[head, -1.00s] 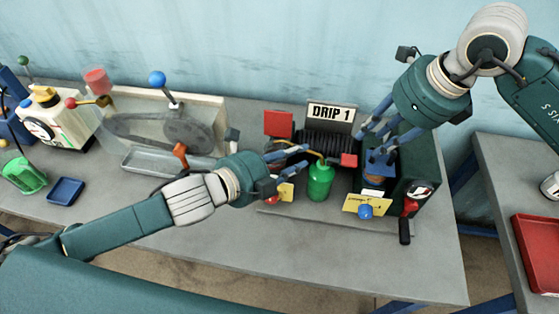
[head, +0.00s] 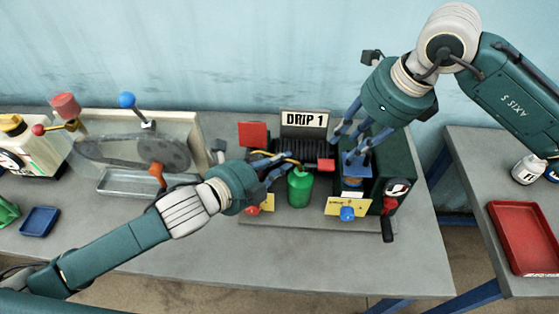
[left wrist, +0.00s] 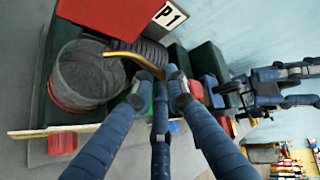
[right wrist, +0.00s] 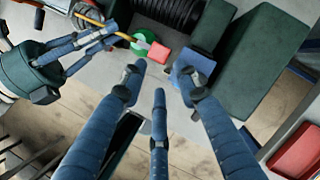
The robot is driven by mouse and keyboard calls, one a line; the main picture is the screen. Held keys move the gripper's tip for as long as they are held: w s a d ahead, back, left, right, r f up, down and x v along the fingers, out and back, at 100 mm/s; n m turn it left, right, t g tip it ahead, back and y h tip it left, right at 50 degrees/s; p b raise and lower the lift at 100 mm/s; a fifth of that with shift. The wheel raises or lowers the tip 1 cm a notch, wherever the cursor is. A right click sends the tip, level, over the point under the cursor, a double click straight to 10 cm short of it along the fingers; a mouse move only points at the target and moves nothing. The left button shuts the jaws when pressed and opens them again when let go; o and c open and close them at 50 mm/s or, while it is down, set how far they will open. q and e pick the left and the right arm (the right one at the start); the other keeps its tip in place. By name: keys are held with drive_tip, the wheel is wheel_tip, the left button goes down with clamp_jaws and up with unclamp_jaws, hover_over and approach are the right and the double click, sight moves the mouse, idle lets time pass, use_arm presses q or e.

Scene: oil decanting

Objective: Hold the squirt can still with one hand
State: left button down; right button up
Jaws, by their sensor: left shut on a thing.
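The squirt can is a green can (head: 300,190) with a thin yellow spout that curves left. It stands upright in front of the dark ribbed unit under the DRIP 1 sign. My left gripper (head: 284,168) reaches in from the left and is shut on the can near its top; its fingers partly hide the spout. In the left wrist view the yellow spout (left wrist: 128,57) arcs past the fingertips, and only slivers of green show.
A red block (head: 253,134) and the DRIP 1 sign (head: 304,120) stand behind. A dark green housing (head: 394,160) and a red-handled lever (head: 389,206) lie to the right. Yellow tags with red and blue knobs are in front. The table front (head: 300,255) is clear.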

idle(0.4)
drive_tip(key=shift+a, duration=0.1)
drive_tip(key=c, duration=0.6)
drive_tip(key=shift+w+a+r+m, duration=0.15)
drive_tip(key=shift+a+r+m, duration=0.1)
drive_tip(key=shift+m, duration=0.15)
clamp_jaws()
drive_tip(key=w+a+r+m+g+h, duration=0.2)
drive_tip(key=r+m, duration=0.3)
drive_tip(key=m, duration=0.4)
drive_tip(key=shift+a+r+m+h, duration=0.15)
drive_tip(key=shift+a+m+h, duration=0.25)
drive_tip(key=shift+a+h, duration=0.25)
drive_tip(key=shift+a, duration=0.1)
